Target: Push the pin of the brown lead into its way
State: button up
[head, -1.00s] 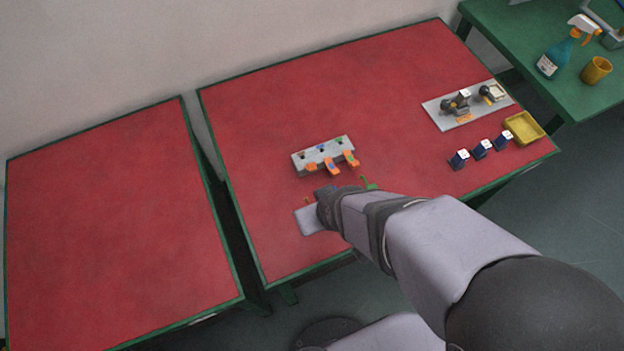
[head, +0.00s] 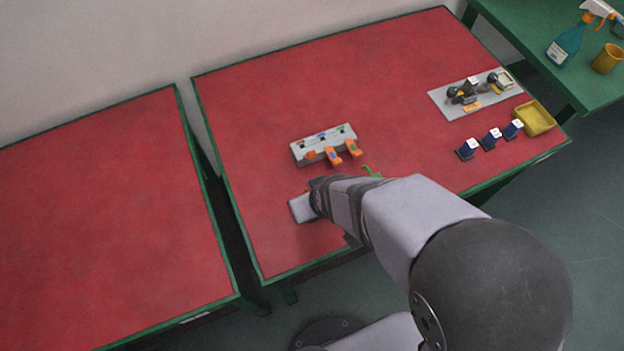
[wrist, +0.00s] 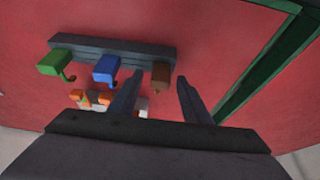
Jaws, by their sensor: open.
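The brown lead (wrist: 160,71) sits at the right end of a dark grey rack (wrist: 128,46) in the wrist view. My gripper (wrist: 160,80) is open, with one finger on each side of the brown lead in the picture. I cannot tell how far the fingertips are from it. Its pin is not clearly visible. The pale connector block with orange levers (head: 325,145) stands on the red table, beyond my gripper in the head view. In the wrist view, the connector block (wrist: 143,104) is partly hidden behind my gripper.
A blue lead (wrist: 106,69) and a green lead (wrist: 54,62) sit on the same rack. On the table's right are a grey plate with parts (head: 440,105), several dark blue blocks (head: 490,138) and a yellow tray (head: 549,128). The table's left part is clear.

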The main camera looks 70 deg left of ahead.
jog(key=shift+c, duration=0.4)
grip_shut()
jog(key=shift+r, duration=0.15)
jog(key=shift+r+p, duration=3.55)
jog(key=shift+r, duration=0.45)
jog(key=w+a+r+p, duration=0.2)
jog(key=w+a, duration=0.2)
jog(key=a, duration=1.3)
jog(key=shift+p, duration=0.35)
